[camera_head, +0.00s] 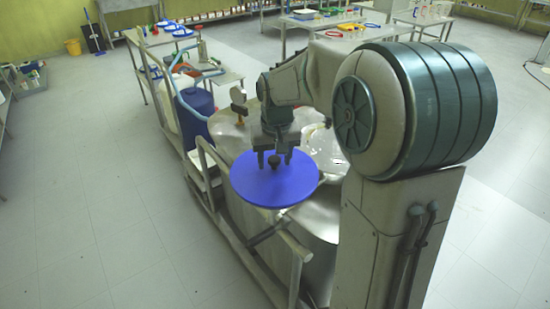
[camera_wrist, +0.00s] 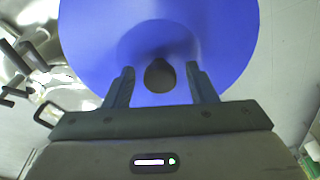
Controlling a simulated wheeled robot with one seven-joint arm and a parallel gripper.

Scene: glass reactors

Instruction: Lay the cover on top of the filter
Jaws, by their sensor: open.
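The cover is a flat blue disc (camera_head: 262,190) with a dark round knob (camera_wrist: 160,76) at its middle. It lies level in the head view and fills the upper middle of the wrist view (camera_wrist: 215,40). My gripper (camera_head: 273,158) is over the cover, its fingers pointing down. It is open, with one finger on each side of the knob and visible gaps between (camera_wrist: 161,82). A large steel vessel (camera_head: 235,135), possibly the filter, stands behind and beneath the cover. What supports the cover is hidden.
A metal rail (camera_head: 225,185) runs along the left of the vessel. A clear glass dome (camera_head: 322,147) sits behind the cover on the right. A blue drum (camera_head: 195,118) stands behind left.

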